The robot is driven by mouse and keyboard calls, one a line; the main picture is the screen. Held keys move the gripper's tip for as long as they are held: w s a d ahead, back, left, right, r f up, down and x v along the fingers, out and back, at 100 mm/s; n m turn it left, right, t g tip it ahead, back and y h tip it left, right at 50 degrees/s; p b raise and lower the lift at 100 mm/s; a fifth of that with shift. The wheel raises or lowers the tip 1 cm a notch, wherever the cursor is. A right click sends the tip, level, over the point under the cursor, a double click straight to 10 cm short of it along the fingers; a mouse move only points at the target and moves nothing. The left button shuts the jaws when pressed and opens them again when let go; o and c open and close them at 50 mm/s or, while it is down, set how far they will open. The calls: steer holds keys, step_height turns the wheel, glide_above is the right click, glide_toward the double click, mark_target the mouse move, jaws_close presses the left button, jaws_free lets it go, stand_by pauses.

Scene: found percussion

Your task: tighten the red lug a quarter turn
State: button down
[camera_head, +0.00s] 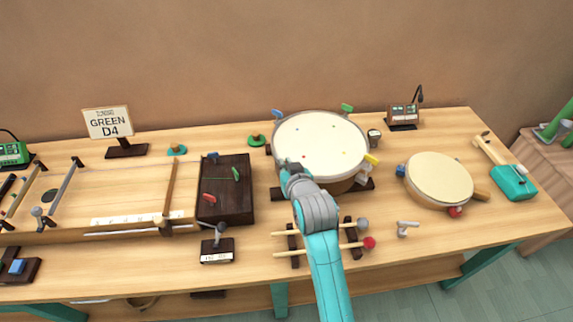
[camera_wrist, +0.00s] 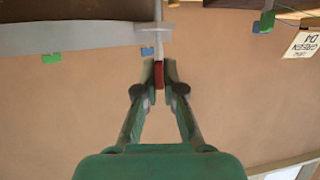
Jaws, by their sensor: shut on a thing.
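The drum (camera_head: 320,138) with the pale head stands at the back centre of the bench. A blue lug (camera_head: 277,113), a green lug (camera_head: 346,107) and a yellow lug (camera_head: 371,159) stick out around its rim. My arm reaches the drum's near left side, and my gripper's jaws are hidden in the head view. In the wrist view, my gripper (camera_wrist: 160,75) is shut on the red lug (camera_wrist: 160,74), which shows between the fingertips. The lug is hidden in the head view. The drum's rim (camera_wrist: 80,36) shows in the wrist view.
A sign (camera_head: 107,122) reading GREEN D4 stands back left. A dark box (camera_head: 230,215) with coloured levers is left of the drum. Mallets (camera_head: 367,243) rest on a rack in front, close to my arm. A smaller drum (camera_head: 440,178) sits to the right.

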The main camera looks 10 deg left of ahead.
steer(key=m+t+h, duration=0.1)
steer(key=m+h, duration=0.5)
steer(key=h, duration=0.1)
steer(key=shift+a, duration=0.15)
steer(key=shift+f+m+g+h, duration=0.1)
steer(key=shift+m+g+h, duration=0.7)
steer(key=shift+m+h, duration=1.55)
steer(key=shift+h, duration=0.25)
steer(key=c, duration=1.3)
jaws_free()
steer(key=v, duration=1.1)
steer(key=shift+s+r, duration=0.2)
steer(key=shift+s, duration=0.15)
steer(key=shift+a, duration=0.1)
